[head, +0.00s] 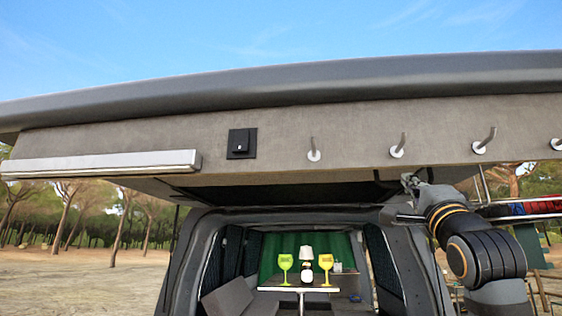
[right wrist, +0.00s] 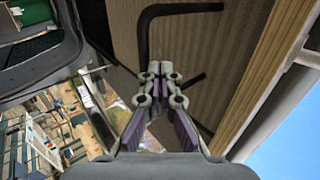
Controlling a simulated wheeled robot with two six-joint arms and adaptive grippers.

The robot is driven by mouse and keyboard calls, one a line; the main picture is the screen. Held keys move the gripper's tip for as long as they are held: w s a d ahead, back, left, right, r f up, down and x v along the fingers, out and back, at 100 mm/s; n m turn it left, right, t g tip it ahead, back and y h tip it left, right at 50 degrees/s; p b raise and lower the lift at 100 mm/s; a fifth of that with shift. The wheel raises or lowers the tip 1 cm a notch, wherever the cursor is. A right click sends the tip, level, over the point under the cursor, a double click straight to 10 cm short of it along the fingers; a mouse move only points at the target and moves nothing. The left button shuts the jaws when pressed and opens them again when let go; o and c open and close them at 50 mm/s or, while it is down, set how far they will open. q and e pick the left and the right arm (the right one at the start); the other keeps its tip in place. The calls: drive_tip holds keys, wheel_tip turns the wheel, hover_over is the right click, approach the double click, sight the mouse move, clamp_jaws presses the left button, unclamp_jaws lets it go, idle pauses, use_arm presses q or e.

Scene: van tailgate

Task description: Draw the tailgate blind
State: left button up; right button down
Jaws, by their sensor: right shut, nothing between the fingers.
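The raised tailgate (head: 300,85) spans the head view, with a grey fabric-lined inner panel (head: 205,138). A dark strip (head: 280,192) lies under the panel, above the van's rear opening; I cannot tell whether it is the blind. My right gripper (head: 408,182) is at the right end of this strip, below the hooks. In the right wrist view the right gripper (right wrist: 158,72) is shut and empty, in front of the brown panel (right wrist: 220,45) and a dark bent hook (right wrist: 145,35). Whether the fingers touch either is unclear. My left gripper is not in view.
Several hooks (head: 397,147) stick out of the panel. A black switch plate (head: 242,143) and a long pale bar (head: 100,164) are further left. Inside the van, two yellow-green goblets (head: 285,265) and a lamp (head: 307,254) stand on a table. The ground at left is open.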

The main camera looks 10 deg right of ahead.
drive_tip(key=w+d+p, duration=0.2)
drive_tip(key=w+p, duration=0.2)
drive_tip(key=w, duration=0.7)
drive_tip(key=shift+w+d+f, duration=0.2)
drive_tip(key=shift+w+d, duration=0.1)
drive_tip(key=shift+d, duration=0.05)
idle(0.5)
drive_tip(key=shift+p, duration=0.3)
drive_tip(key=w+d, duration=0.2)
drive_tip(key=w, duration=0.9)
drive_tip(key=shift+w+d+f+p, duration=0.15)
drive_tip(key=shift+w+d+p, duration=0.15)
drive_tip(key=shift+d, duration=0.1)
idle(0.4)
